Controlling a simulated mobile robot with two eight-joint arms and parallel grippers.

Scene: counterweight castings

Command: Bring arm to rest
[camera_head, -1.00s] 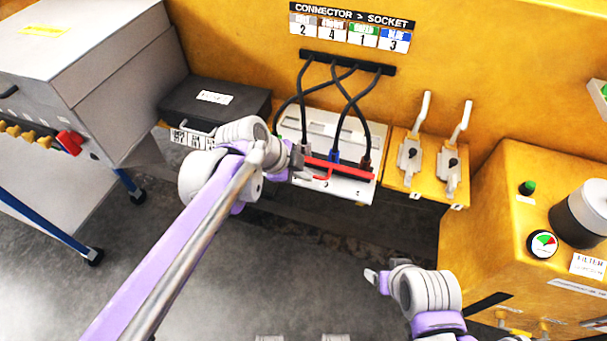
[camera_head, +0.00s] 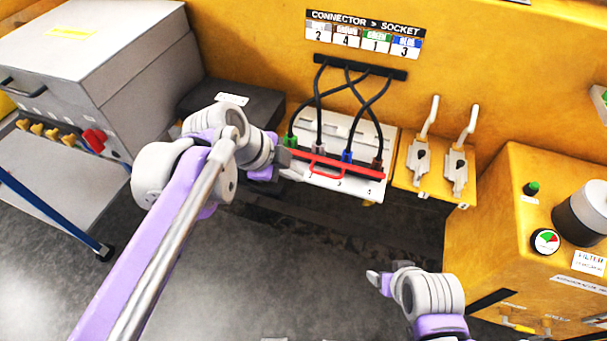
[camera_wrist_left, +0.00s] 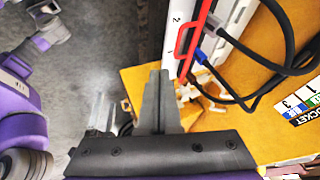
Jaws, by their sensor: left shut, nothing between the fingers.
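My left gripper (camera_head: 292,169) is shut and empty, just left of the red handle bar (camera_head: 330,163) on the front of the white socket box (camera_head: 343,186). In the left wrist view its two fingers (camera_wrist_left: 158,95) lie together, with the red bar (camera_wrist_left: 184,38) to their right and apart from them. Green (camera_head: 290,142), grey (camera_head: 320,144), blue (camera_head: 347,157) and brown (camera_head: 376,163) connectors stand in the box behind the bar. My right gripper (camera_head: 374,279) is low in the head view, over the floor; its jaw gap is unclear.
A dark case (camera_head: 255,105) stands behind my left wrist. A grey cabinet (camera_head: 110,60) is at the left. Two levers (camera_head: 422,150) on a yellow block and a yellow filter housing (camera_head: 510,225) are at the right. The floor (camera_head: 290,280) between my arms is clear.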

